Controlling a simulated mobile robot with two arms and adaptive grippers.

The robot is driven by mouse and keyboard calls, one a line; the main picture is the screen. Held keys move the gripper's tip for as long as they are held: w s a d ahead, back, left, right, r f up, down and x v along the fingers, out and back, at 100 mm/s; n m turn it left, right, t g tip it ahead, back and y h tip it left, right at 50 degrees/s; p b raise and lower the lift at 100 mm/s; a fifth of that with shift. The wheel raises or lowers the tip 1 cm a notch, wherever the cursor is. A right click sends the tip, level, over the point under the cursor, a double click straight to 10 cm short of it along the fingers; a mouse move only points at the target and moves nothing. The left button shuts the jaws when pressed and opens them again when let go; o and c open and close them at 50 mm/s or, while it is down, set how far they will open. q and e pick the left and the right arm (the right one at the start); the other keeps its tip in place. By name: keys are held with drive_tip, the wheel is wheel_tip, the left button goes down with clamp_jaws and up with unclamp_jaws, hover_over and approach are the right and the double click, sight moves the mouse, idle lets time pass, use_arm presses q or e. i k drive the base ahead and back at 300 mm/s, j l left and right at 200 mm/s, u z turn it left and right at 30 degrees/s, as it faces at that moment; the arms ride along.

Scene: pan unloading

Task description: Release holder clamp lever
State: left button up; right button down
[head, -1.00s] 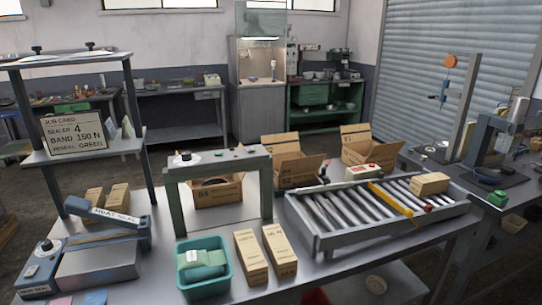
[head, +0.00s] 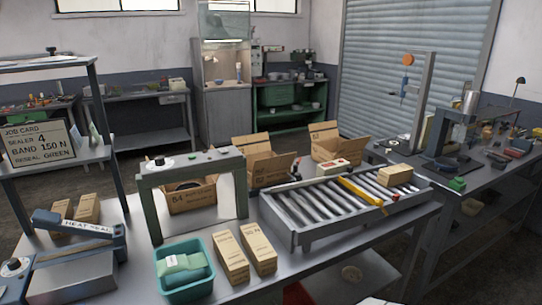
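Neither of my grippers shows in the head view. I cannot tell for certain which part is the holder clamp lever. A tall grey test stand (head: 424,92) on the right bench carries an orange disc (head: 408,59) at its top and a small blue fitting (head: 403,86) below. A dark blue-grey press-like fixture (head: 455,125) stands to its right. A small black-and-red upright part (head: 296,169) is at the back left of the roller conveyor (head: 287,226). These parts are too small to show whether a clamp is closed.
The near table holds a heat sealer (head: 75,262), a teal bin (head: 186,290) with a green packet, upright tan cartons (head: 231,257) and a green-grey frame (head: 151,213). Open cardboard boxes (head: 268,170) stand behind. A green block (head: 457,184) sits at the right bench's edge.

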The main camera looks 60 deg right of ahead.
sight(296, 167)
drive_tip(key=k+l, duration=1.1)
drive_tip(key=k, duration=0.1)
